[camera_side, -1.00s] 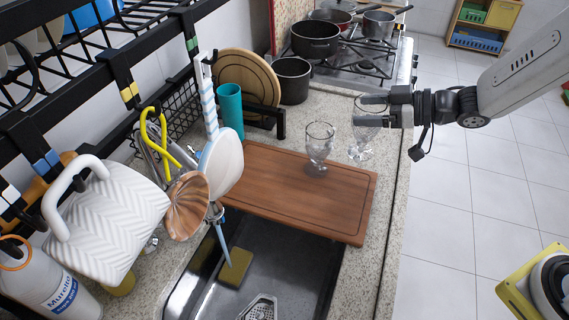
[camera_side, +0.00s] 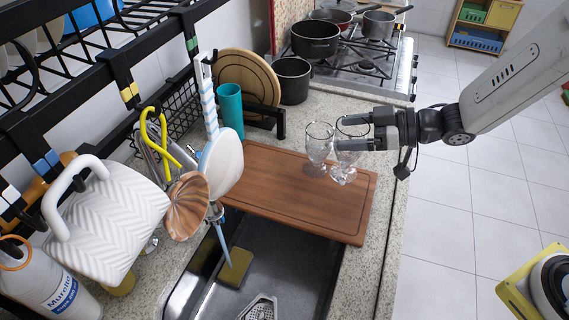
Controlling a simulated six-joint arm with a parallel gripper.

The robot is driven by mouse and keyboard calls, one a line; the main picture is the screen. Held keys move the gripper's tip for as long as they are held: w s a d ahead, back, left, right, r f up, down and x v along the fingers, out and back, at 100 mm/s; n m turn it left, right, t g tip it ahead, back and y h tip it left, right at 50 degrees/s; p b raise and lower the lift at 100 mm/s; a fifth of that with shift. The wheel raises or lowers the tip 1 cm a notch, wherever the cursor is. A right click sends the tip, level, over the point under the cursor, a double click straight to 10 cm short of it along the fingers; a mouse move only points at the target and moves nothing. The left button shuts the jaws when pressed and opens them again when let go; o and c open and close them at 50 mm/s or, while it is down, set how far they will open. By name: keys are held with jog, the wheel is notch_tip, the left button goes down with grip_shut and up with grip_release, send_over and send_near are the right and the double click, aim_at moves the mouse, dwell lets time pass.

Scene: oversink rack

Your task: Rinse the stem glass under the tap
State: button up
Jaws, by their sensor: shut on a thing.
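My gripper (camera_side: 358,132) is shut on a clear stem glass (camera_side: 346,158) at its upper part. It holds this glass roughly upright over the right part of the wooden cutting board. A second clear stem glass (camera_side: 319,142) stands on the board just left of the held one. The two overlap in the view, so I cannot tell whether they touch. A grey tap part (camera_side: 215,212) shows partly behind the hanging items at the sink. A thin blue streak (camera_side: 224,243) runs down from it into the sink; I cannot tell whether it is water.
The cutting board (camera_side: 270,200) covers the sink's far end. The dark sink (camera_side: 290,270) holds a sponge (camera_side: 235,268) and a drain. A teal cup (camera_side: 230,108) stands behind.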

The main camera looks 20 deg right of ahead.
jog(key=s+a+f+n+g+y, duration=0.2)
jog(key=s+a+f+n+g, duration=0.2)
jog(key=s+a, duration=0.7)
notch_tip(320, 180, down, 2)
jog(key=shift+s+a+f+g, duration=0.1)
jog(key=shift+s+a+g, duration=0.35)
jog(key=shift+a, duration=0.5)
jog(key=shift+w+a, duration=0.1)
jog(key=shift+w, duration=0.1)
jog(key=w+a+f, duration=0.8)
jog(key=w+a, duration=0.3)
jog(key=shift+w+a+f, duration=0.3)
jog(key=shift+w+a, duration=0.1)
dwell(0.4)
jog(key=shift+w+d, duration=0.3)
jog(key=shift+w, duration=0.05)
dwell(0.8)
